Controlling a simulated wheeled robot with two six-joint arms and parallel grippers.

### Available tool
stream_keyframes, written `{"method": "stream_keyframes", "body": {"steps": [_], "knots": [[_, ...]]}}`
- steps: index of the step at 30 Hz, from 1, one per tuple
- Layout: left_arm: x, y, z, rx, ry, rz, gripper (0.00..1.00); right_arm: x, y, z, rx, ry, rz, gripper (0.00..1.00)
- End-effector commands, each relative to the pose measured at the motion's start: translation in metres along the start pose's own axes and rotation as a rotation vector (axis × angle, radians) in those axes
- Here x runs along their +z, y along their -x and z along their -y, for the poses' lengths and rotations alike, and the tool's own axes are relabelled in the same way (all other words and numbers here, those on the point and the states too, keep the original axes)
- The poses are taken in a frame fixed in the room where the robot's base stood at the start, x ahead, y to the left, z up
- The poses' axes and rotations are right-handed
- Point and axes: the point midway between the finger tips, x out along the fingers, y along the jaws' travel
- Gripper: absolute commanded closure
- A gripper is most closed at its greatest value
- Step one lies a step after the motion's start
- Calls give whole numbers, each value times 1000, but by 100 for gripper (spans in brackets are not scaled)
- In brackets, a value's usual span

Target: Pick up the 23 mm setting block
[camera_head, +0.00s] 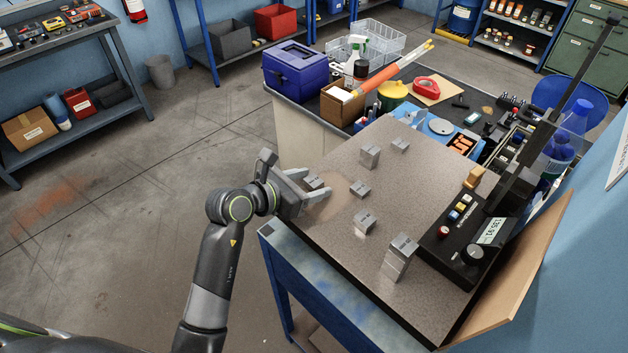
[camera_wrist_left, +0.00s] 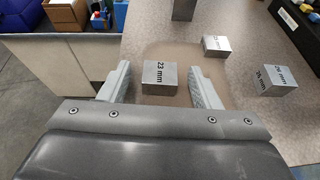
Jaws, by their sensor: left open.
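The 23 mm setting block (camera_wrist_left: 161,78) is a small grey metal block with its label on top. It rests on the speckled grey plate near its left edge. In the head view the block (camera_head: 313,182) shows partly between the fingers. My left gripper (camera_wrist_left: 160,72) is open, with one finger on each side of the block. Gaps show between the block and both fingers in the wrist view. In the head view the left gripper (camera_head: 314,188) reaches in low over the plate's left edge. My right gripper is not in view.
Several other metal blocks stand on the plate (camera_head: 330,225), including a near one (camera_head: 360,188) and a tall one (camera_head: 399,257). A 26 mm block (camera_wrist_left: 277,80) is at right in the wrist view. A black control box (camera_head: 462,238) lies farther right.

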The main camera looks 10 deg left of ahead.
Motion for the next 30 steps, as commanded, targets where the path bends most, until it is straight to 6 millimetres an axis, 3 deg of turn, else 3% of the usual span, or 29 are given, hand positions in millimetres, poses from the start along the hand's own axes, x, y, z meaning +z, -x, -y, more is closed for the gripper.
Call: {"method": "stream_keyframes", "body": {"steps": [4, 16, 24, 30], "knots": [[0, 0, 0, 0, 0, 0, 44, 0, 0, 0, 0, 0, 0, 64], [0, 0, 0, 0, 0, 0, 96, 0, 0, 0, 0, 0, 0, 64], [4, 2, 0, 0, -1, 4, 96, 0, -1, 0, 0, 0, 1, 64], [33, 13, 0, 1, -8, 8, 96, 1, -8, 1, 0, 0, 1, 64]]}}
